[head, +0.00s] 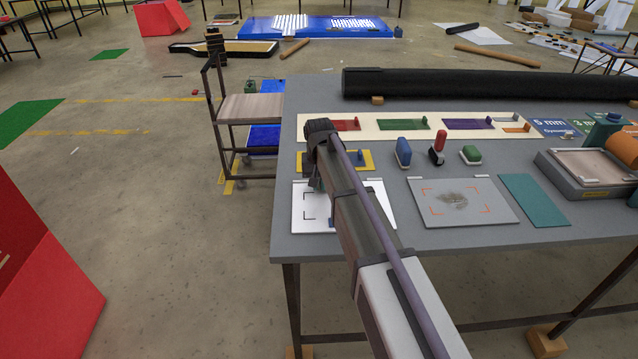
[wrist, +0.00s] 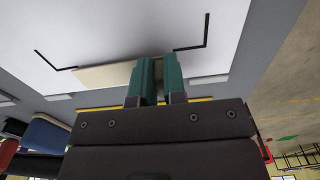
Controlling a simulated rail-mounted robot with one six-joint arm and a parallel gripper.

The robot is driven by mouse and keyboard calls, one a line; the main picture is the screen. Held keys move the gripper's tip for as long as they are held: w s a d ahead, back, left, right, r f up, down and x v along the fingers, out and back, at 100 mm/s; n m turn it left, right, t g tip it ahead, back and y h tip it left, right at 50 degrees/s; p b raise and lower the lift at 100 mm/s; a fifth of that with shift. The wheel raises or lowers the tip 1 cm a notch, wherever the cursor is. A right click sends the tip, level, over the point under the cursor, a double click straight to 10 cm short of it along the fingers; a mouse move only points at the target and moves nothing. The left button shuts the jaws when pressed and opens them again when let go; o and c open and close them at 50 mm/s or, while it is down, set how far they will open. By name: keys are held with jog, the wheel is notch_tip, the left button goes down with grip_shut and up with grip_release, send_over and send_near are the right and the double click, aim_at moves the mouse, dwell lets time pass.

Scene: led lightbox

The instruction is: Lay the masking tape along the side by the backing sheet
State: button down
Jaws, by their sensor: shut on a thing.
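My gripper (head: 313,184) is over the far left part of a white panel (head: 304,223) with black corner marks, near the table's left edge. In the wrist view my gripper's two green fingers (wrist: 159,82) are close together, shut on a cream strip that looks like the masking tape (wrist: 108,74). My arm hides much of the panel in the head view. I cannot tell which sheet is the backing sheet.
A yellow plate (head: 307,160) lies just behind the white panel. A grey panel (head: 490,212) with orange corner marks and a teal sheet (head: 535,200) lie to the right. Blue (head: 403,152), red (head: 439,142) and green (head: 471,155) handled tools stand behind. A black roll (head: 480,83) lies at the back.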

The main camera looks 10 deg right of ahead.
jog(key=shift+f+b, duration=0.35)
dwell(0.5)
jog(key=c, duration=1.1)
grip_release()
notch_tip(320, 180, up, 11)
jog(key=p, duration=1.1)
jog(key=shift+s, duration=0.15)
jog(key=s+d, duration=0.3)
jog(key=s, duration=1.1)
jog(key=s+d+n, duration=0.1)
jog(key=s+d, duration=0.2)
jog(key=s, duration=1)
jog(key=shift+s+d, duration=0.15)
jog(key=shift+s, duration=0.2)
